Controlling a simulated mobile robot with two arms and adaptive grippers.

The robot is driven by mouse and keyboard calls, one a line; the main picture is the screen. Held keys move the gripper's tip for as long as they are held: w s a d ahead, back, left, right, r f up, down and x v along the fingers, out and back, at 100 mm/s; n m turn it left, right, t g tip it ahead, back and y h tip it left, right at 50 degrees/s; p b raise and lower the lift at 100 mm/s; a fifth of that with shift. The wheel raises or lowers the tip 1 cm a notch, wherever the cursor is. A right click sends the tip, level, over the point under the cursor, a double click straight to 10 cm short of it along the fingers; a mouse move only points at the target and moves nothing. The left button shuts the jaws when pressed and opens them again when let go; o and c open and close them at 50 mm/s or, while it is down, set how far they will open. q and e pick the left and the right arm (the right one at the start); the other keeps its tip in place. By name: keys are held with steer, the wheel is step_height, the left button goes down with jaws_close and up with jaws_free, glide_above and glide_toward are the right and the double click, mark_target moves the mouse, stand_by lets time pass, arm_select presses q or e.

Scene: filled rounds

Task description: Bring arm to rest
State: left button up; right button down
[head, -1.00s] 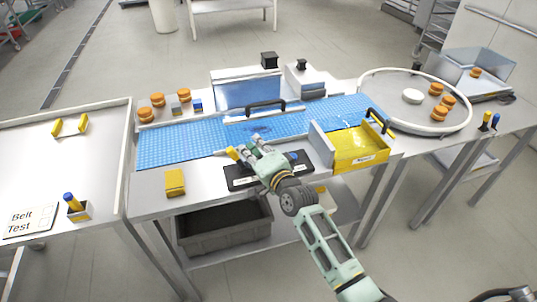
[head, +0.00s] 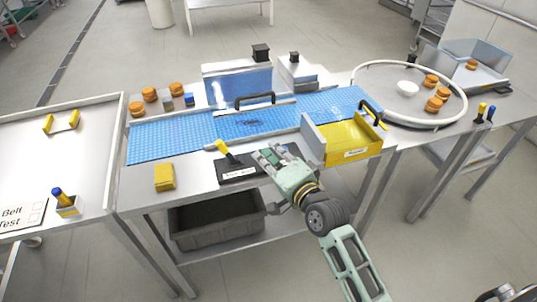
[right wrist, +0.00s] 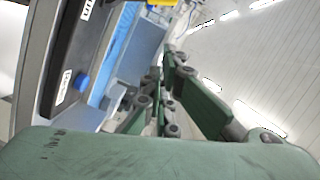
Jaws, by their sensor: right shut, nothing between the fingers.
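My right gripper (head: 270,157) is shut and empty. In the head view it hangs over the right part of the black control panel (head: 230,172), at the front edge of the middle bench, and hides part of that panel. A yellow-handled lever (head: 223,147) stands on the panel just left of the fingertips, apart from them. In the right wrist view the green fingers (right wrist: 158,105) show with nothing between them; the panel (right wrist: 66,60) and its blue knob (right wrist: 82,82) are at the left. My left gripper is not in view.
A blue belt (head: 172,137) crosses the bench (head: 145,198), with a yellow bin (head: 345,140) right of my gripper. A yellow block (head: 165,177) lies at the front left. A round table (head: 385,85) holds patties and a white bowl. Open floor lies in front.

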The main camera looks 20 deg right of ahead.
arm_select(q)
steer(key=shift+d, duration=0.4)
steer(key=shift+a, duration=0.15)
arm_select(e)
steer(key=shift+f, duration=0.1)
